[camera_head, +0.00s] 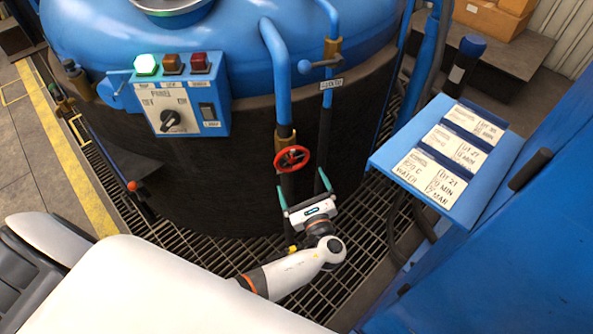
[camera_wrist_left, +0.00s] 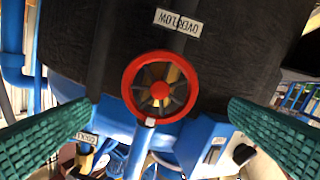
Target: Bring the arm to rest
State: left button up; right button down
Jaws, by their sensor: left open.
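My left arm (camera_head: 290,272) comes in from the lower left in the head view. A red handwheel (camera_head: 292,159) on a vertical blue pipe is just beyond the fingertips. In the left wrist view the red handwheel (camera_wrist_left: 160,87) shows between the two green fingers (camera_wrist_left: 160,130), with clear gaps on both sides. Nothing is held. My right gripper is in neither view.
A blue stand with label cards (camera_head: 445,160) is at right. Metal grating (camera_head: 365,225) covers the floor.

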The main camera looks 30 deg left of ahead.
pick_arm(q)
jog(key=shift+v, duration=1.05)
jog(key=s+a+f+n+g+h, duration=0.15)
jog(key=s+f, duration=0.25)
jog(key=f, duration=0.4)
jog(key=s+a+f+n+g+h, duration=0.1)
jog(key=s+f+n+g+h, duration=0.15)
jog(key=s+f, duration=0.4)
jog(key=s+a+f+n+g+h, duration=0.1)
jog(key=s+f+g+h, duration=0.15)
jog(key=f, duration=0.75)
jog(key=s+f+n+g+h, duration=0.1)
jog(key=s+f+n, duration=0.3)
jog(key=s, duration=0.5)
jog(key=s+f+n+g+h, duration=0.2)
jog(key=s+n, duration=0.4)
jog(key=s, duration=0.3)
jog(key=s+f+n+g+h+p, duration=0.1)
jog(key=s+f+n+g+h, duration=0.1)
jog(key=s+f+n, duration=0.4)
jog(key=s+h, duration=0.1)
jog(key=s, duration=0.2)
jog(key=shift+s+a+f, duration=0.2)
jog(key=shift+a+f, duration=0.05)
jog(key=shift+a, duration=0.15)
jog(key=shift+s+g, duration=0.1)
jog(key=shift+g, duration=0.15)
jog(key=shift+c, duration=0.6)
